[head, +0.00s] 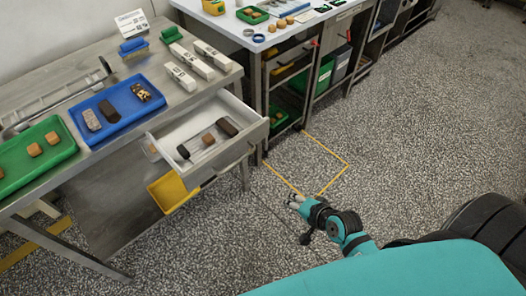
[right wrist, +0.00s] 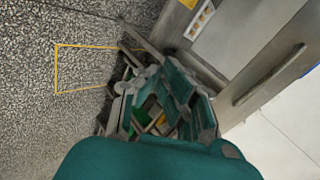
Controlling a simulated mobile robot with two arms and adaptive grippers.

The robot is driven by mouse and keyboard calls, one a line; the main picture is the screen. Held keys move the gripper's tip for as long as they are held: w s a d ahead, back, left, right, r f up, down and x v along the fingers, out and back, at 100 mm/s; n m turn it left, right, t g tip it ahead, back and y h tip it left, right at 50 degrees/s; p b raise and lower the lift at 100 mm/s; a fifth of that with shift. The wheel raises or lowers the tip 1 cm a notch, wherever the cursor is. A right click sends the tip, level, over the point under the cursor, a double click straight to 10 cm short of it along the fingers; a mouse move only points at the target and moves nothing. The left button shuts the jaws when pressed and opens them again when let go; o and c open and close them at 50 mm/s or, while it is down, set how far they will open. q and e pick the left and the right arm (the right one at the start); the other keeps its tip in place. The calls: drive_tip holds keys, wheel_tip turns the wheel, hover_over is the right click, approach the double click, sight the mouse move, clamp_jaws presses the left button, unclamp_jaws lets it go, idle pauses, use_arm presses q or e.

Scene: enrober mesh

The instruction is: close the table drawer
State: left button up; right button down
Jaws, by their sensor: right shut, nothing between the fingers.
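The table drawer (head: 245,146) is pulled out from under the metal table (head: 190,100) in the head view, with a white inside and a metal front with a bar handle. Several small dark and tan items lie in it. My right gripper (head: 292,200) is shut and empty, over the floor to the right of and nearer than the drawer front, apart from it. In the right wrist view the gripper (right wrist: 165,95) fills the middle, and what seems to be the drawer front with its handle (right wrist: 268,76) is at right. My left gripper is not in view.
On the tabletop are a blue tray (head: 109,111), a green tray (head: 38,156) and white boxes (head: 192,62). A yellow bin (head: 171,192) is below the drawer. A second workbench (head: 275,40) stands behind. Speckled floor (head: 400,140) is clear at right.

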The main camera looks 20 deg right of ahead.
wheel_tip(320, 180, up, 14)
drive_tip(key=w+m+t+y, duration=0.1)
drive_tip(key=m+t, duration=0.1)
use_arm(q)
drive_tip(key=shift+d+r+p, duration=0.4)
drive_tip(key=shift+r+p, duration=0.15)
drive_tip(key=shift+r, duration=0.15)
use_arm(e)
drive_tip(key=w+a+r+x, duration=0.1)
drive_tip(key=r+x, duration=0.1)
drive_tip(key=x, duration=1.2)
drive_tip(key=shift+a, duration=0.15)
